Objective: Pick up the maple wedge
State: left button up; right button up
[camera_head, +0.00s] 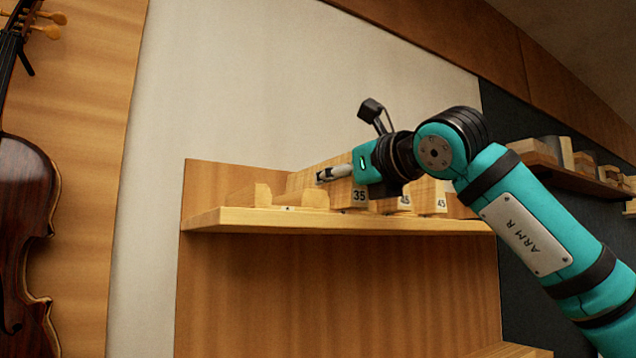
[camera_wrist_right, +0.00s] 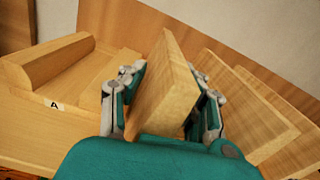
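The maple wedge (camera_head: 343,196), a pale wooden block with a dark "35" on its end, is at the shelf in the head view. It fills the space between my right gripper's fingers in the right wrist view (camera_wrist_right: 163,95). My right gripper (camera_head: 334,173) reaches in from the right, and its fingers (camera_wrist_right: 168,80) lie along both side faces of the wedge and appear shut on it. The wedge's underside is hidden, so I cannot tell whether it is clear of the shelf. My left gripper is in neither view.
The wooden shelf (camera_head: 300,220) carries a pale slotted holder (camera_head: 263,197) left of the wedge. More numbered blocks (camera_head: 432,198) stand close on its right. A violin (camera_head: 25,210) hangs far left. Another shelf with blocks (camera_head: 575,180) is at the right. A pale wall is behind.

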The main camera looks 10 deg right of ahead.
jog(key=shift+s, duration=0.1)
jog(key=shift+c, duration=0.7)
grip_shut()
jog(key=shift+r, duration=0.15)
